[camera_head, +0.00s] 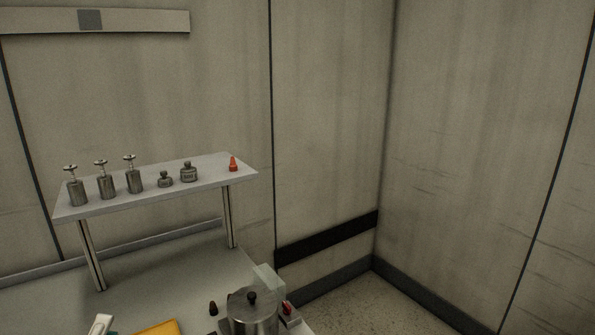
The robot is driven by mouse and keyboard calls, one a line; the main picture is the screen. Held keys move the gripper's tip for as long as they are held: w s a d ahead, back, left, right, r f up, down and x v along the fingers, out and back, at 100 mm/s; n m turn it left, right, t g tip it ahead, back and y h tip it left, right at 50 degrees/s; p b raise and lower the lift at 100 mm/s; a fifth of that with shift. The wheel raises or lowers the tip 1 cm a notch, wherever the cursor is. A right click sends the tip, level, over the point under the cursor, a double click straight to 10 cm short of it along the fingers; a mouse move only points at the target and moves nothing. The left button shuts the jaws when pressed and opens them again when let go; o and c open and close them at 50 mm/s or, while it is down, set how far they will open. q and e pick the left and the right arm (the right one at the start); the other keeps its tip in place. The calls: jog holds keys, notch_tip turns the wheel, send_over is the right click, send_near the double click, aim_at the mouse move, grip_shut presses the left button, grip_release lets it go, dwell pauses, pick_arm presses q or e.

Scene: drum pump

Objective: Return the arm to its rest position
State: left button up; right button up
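Neither of my arms and neither gripper shows in the head view, so their pose and state are hidden. A raised grey shelf (150,196) on metal legs stands at the left over a light worktable (170,273). Several metal weights or canisters stand on the shelf, among them a tall one (134,181) with a thin stem and a squat one (188,173). A small red cone-shaped item (233,165) stands at the shelf's right end. A metal pot-like drum (253,315) with a dark knob sits at the table's front right.
A small dark item (213,308) and a red-and-dark item (287,309) flank the drum. A yellow item (158,328) and a white item (101,324) are cut off at the bottom edge. Panelled walls meet in a corner at right; the floor (385,300) there is clear.

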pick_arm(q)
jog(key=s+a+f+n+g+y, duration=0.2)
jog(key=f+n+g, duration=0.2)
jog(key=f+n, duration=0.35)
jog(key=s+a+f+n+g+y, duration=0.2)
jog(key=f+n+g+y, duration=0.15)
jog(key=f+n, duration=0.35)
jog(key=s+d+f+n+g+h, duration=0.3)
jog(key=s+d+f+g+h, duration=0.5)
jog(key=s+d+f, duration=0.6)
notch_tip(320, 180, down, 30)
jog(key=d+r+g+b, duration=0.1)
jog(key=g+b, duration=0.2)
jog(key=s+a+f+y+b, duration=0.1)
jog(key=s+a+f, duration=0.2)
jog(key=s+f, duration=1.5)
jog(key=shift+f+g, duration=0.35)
